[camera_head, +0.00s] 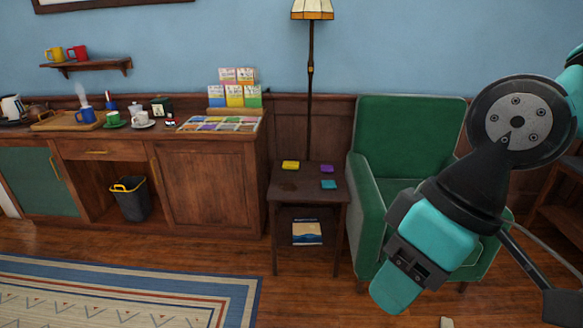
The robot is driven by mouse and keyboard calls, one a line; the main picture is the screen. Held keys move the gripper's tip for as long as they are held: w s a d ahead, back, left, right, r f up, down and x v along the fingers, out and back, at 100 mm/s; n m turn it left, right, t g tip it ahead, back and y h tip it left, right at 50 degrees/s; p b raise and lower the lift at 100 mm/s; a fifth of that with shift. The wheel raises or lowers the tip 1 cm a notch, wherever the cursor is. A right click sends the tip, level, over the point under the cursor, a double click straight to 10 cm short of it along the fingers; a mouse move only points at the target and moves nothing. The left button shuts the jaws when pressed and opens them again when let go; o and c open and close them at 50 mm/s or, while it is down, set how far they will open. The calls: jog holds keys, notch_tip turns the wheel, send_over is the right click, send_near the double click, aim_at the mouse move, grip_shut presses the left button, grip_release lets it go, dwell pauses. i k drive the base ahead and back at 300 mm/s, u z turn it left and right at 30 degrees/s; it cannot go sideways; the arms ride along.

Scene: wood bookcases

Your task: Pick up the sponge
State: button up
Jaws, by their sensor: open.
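My gripper (405,275) is at the lower right, in front of the green armchair. It is open, appears empty and is apart from the side table and the blocks. Its fingertips are hard to make out.
The green armchair (408,130) stands right of the side table, partly hidden by my arm. A wooden cabinet (208,185) with cups and a box display stands at the left. A lamp pole (310,100) rises behind the table. Bare floor lies in front of the table.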

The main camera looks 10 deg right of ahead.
aim_at(294, 166)
jog(key=u, duration=0.25)
jog(key=i, duration=3.2)
jog(key=z, duration=0.1)
